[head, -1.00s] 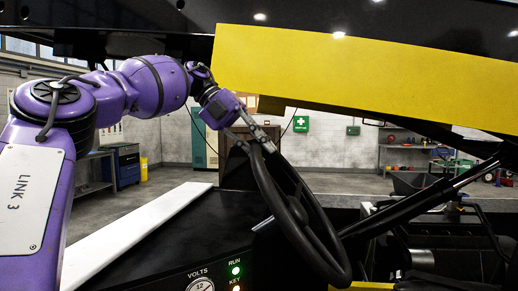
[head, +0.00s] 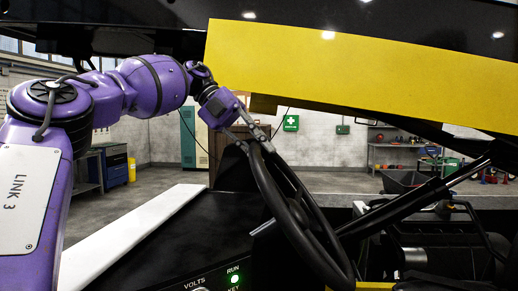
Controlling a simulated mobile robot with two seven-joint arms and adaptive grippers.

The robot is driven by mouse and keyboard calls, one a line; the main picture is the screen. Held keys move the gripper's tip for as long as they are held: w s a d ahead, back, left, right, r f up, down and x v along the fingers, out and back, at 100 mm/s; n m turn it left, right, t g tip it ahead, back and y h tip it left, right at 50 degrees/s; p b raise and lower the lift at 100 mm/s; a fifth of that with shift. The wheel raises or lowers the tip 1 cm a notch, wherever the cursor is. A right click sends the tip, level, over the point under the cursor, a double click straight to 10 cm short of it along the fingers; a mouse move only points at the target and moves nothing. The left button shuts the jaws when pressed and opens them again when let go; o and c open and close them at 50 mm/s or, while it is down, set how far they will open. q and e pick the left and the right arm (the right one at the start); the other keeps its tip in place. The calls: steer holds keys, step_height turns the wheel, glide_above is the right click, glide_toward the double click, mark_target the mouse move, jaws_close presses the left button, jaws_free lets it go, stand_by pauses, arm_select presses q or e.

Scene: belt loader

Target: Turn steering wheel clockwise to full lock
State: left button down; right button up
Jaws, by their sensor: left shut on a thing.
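The black steering wheel (head: 277,205) stands tilted in the lower middle of the head view, seen nearly edge-on. Its lower end is cut close to the bottom edge. My left gripper (head: 257,137) reaches in from the upper left and is shut on the top of the wheel's rim. The purple left arm stretches across the left side above the dash. My right gripper is not in the picture.
A yellow beam (head: 360,75) spans the upper right, close above the left gripper. A black dash with a lit green RUN lamp (head: 235,279) lies below. A white panel (head: 135,235) runs along the left. Black bars (head: 420,200) cross at right.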

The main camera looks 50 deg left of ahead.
arm_select(q)
steer(key=c, duration=1.5)
jaws_free()
steer(key=shift+w+a+f, duration=0.1)
steer(key=shift+a+f, duration=0.05)
steer(key=shift+f, duration=0.05)
steer(key=shift+c, duration=0.2)
steer(key=shift+r, duration=0.15)
steer(key=shift+r, duration=0.1)
steer(key=v, duration=0.7)
steer(key=shift+a, duration=0.15)
